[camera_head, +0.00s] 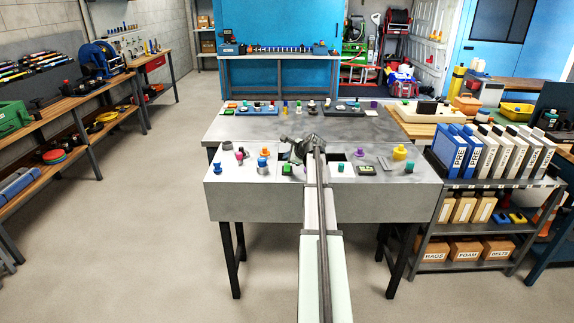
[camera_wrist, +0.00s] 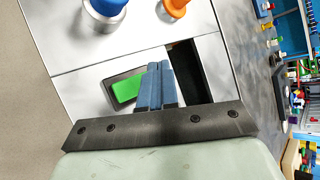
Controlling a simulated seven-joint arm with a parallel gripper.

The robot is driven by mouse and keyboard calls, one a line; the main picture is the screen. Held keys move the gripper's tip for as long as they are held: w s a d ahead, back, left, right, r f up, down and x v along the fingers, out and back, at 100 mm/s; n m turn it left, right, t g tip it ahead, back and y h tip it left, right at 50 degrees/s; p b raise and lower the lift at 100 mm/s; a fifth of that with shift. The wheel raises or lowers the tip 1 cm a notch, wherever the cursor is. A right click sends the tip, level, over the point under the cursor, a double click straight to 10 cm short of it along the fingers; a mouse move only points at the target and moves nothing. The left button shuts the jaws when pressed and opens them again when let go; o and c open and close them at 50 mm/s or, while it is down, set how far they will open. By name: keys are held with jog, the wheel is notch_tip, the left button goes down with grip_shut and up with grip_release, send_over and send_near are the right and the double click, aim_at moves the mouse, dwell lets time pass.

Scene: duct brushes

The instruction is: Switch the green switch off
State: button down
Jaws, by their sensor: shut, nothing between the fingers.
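The green switch (camera_wrist: 126,91) is a bright green rocker in a dark rectangular frame, set in the light metal panel. It also shows in the head view as a small green patch (camera_head: 287,169) just left of my arm. My gripper (camera_wrist: 160,67) is shut and empty, its two blue-grey fingers side by side. The fingertips are just right of the green rocker in the wrist view and hide the right part of its frame. I cannot tell whether they touch it, or which way the rocker is tipped. In the head view my gripper (camera_head: 299,152) is over the panel.
A dark rectangular opening (camera_wrist: 189,70) lies right of the fingers. A blue knob (camera_wrist: 107,10) and an orange knob (camera_wrist: 175,7) stand on the panel beyond the switch. The grey panel (camera_head: 232,186) also carries several other buttons and knobs, including a green one (camera_head: 340,168) right of my arm.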

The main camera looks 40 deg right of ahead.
aim_at(288, 167)
jog(key=shift+f, duration=0.15)
jog(key=shift+f, duration=0.25)
jog(key=shift+w+f, duration=0.1)
jog(key=shift+f, duration=0.3)
dwell(1.0)
jog(key=shift+r, duration=0.15)
dwell(0.3)
jog(key=shift+r, duration=0.65)
jog(key=shift+r, duration=0.1)
jog(key=shift+s+a+r, duration=0.1)
jog(key=shift+s+r, duration=0.05)
jog(key=shift+r, duration=0.65)
jog(key=shift+s+a+r, duration=0.1)
jog(key=shift+r, duration=0.7)
jog(key=shift+s+a+r, duration=0.1)
jog(key=shift+s+r, duration=0.05)
jog(key=shift+r, duration=0.65)
